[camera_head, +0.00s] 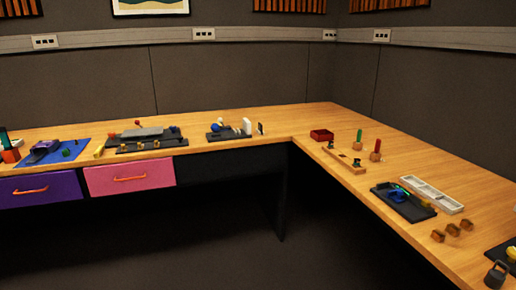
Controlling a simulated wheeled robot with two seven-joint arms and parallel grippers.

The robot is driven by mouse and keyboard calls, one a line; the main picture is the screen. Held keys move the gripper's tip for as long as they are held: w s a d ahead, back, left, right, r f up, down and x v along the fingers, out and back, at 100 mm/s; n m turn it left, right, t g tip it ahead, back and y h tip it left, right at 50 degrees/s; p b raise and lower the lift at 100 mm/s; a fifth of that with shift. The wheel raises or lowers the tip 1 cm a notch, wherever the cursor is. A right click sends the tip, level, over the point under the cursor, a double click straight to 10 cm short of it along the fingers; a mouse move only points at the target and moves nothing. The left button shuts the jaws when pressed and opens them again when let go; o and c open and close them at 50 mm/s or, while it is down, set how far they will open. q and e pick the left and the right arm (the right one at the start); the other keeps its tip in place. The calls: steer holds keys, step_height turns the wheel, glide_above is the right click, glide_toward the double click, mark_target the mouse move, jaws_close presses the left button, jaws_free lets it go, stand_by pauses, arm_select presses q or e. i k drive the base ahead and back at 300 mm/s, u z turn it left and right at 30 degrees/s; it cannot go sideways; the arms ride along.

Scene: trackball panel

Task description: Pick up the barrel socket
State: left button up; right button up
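I cannot tell for certain which thing is the barrel socket; the parts are small at this distance. A dark panel (229,135) stands on the back table. On it are a blue ball (216,127) and an upright white piece (247,126). A small dark and white upright piece (260,128) stands just right of the panel, apart from it. Neither of my grippers shows in the head view.
The wooden L-shaped table (300,125) carries a blue mat (70,152), a red box (321,135), a black tray (412,208), a pale divided tray (432,194) and several brown blocks (453,229). Purple (38,188) and pink (130,176) drawers are shut.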

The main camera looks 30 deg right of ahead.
mark_target(356, 163)
steer(key=u, duration=0.2)
steer(key=i, duration=2.1)
steer(key=z, duration=1.6)
steer(key=i, duration=0.9)
steer(key=z, duration=0.9)
